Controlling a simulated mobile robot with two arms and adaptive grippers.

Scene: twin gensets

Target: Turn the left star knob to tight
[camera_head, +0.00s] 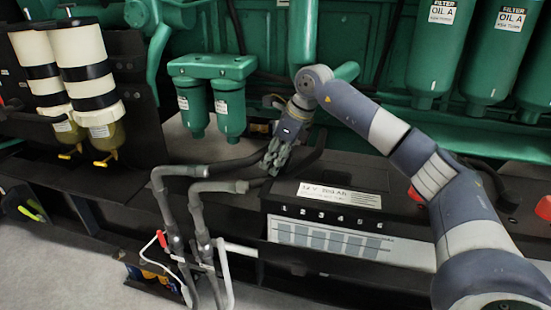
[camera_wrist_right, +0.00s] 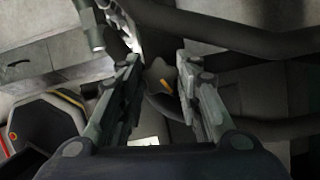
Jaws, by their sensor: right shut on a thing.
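My right gripper (camera_head: 273,165) reaches down beside the two green filter bowls in the head view, close to the dark hoses. In the right wrist view its two fingers (camera_wrist_right: 158,62) stand on either side of a dark grey knob (camera_wrist_right: 157,76) with an orange mark, and are shut on it. The knob's outline is dim against the hoses, and its full star shape cannot be made out. In the head view the fingers hide the knob. I see no readable tight marking. My left gripper is not in view.
Thick dark hoses (camera_head: 205,187) run close to the right gripper. Two green filter bowls (camera_head: 212,95) hang above left of it. A battery box with a numbered lid (camera_head: 330,212) stands at the right. Black-and-white filter canisters (camera_head: 84,62) are at the left.

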